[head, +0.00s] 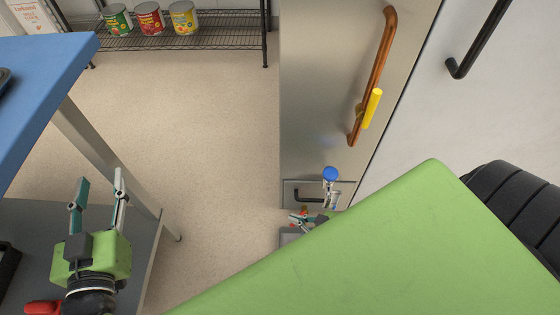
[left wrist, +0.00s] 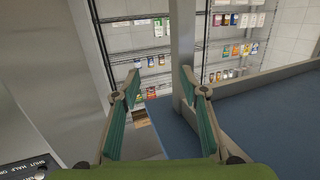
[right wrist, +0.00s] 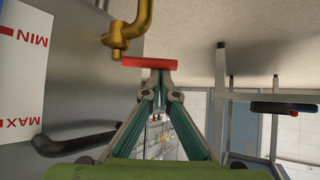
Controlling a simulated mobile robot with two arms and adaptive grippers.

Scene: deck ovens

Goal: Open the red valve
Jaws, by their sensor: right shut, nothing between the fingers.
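The red valve handle (right wrist: 147,63) shows as a short red bar in the right wrist view, beside a bent brass pipe (right wrist: 128,30). My right gripper (right wrist: 161,80) has its fingertips closed together right at the red bar, with nothing between them. I cannot tell whether the tips touch the bar. In the head view, the right gripper is small and mostly hidden behind my green arm link, low beside the steel panel, and the red valve is hard to make out there. My left gripper (head: 101,175) is open and empty at the lower left, beside the blue table.
A copper pipe (head: 378,70) with a yellow handle (head: 372,108) runs along the steel panel (head: 320,75). A blue knob (head: 330,174) is below it. A black handle (right wrist: 75,141) lies near the right gripper. The blue table (head: 45,80) stands left; the middle floor is clear.

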